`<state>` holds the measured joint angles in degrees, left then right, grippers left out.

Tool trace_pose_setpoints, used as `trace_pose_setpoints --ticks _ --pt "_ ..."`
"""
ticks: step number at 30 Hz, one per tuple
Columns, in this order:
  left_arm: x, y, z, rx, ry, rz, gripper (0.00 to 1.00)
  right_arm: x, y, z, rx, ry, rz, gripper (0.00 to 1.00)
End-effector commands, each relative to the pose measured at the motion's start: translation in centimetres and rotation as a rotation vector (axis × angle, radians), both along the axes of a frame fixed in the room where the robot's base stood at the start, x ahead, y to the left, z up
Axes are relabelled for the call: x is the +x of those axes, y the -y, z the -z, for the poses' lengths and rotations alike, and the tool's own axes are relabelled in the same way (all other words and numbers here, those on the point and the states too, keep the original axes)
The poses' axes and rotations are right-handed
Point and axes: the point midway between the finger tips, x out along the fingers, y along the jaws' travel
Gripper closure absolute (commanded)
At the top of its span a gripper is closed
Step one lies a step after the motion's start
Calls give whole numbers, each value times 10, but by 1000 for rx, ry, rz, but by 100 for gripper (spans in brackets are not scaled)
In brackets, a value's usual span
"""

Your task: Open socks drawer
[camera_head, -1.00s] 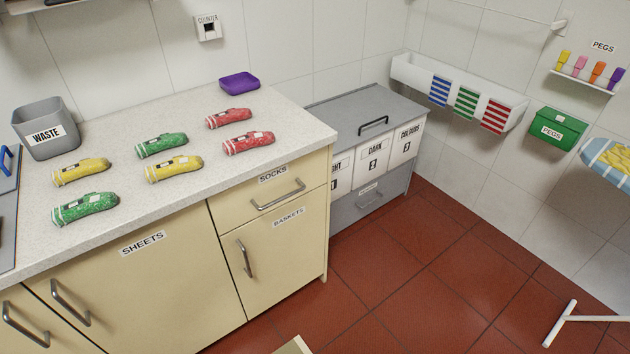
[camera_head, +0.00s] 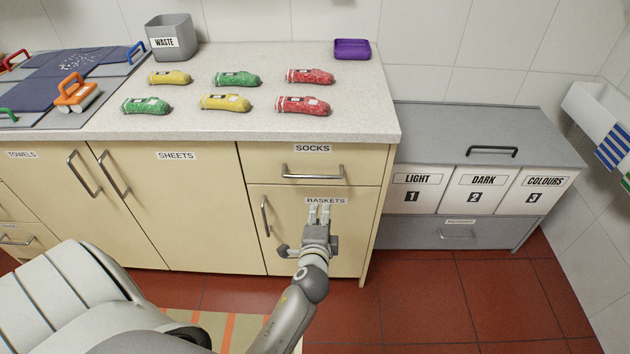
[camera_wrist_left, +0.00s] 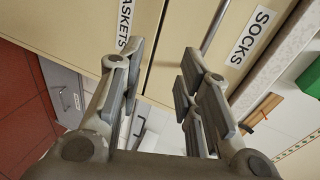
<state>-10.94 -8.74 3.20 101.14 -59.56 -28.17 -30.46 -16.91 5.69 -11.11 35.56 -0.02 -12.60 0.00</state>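The socks drawer (camera_head: 355,170) is a cream front under the worktop with a grey bar handle (camera_head: 312,176) and a SOCKS label. It is closed, flush with the cabinet. My left gripper (camera_head: 319,207) is in front of the baskets door, just below the drawer, fingers pointing at the cabinet. In the left wrist view the gripper (camera_wrist_left: 160,68) is open, with nothing between its pads. The drawer's handle (camera_wrist_left: 213,28) shows there beyond the right-hand finger, partly hidden by it. Touching is not visible. My right gripper is not in view.
The baskets door (camera_head: 290,240) with a vertical handle is below the drawer. Several coloured bundles (camera_head: 303,105) lie on the worktop (camera_head: 365,110). Red floor (camera_head: 430,295) is clear in front of the bins.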

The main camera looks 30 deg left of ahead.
Motion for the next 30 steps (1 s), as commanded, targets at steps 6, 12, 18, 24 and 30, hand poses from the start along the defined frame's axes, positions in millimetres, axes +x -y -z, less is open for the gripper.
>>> trace_pose_setpoints --ticks 6,12,18,24,30 --pt "3 -22 -49 115 55 -48 68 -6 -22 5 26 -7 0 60" --pt "21 -35 -48 122 58 -51 68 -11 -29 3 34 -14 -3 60" --pt "52 -53 -40 121 59 -49 68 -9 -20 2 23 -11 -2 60" --pt "77 -68 -33 117 57 -50 68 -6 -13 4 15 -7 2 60" --pt "89 -76 -30 117 57 -49 68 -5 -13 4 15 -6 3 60"
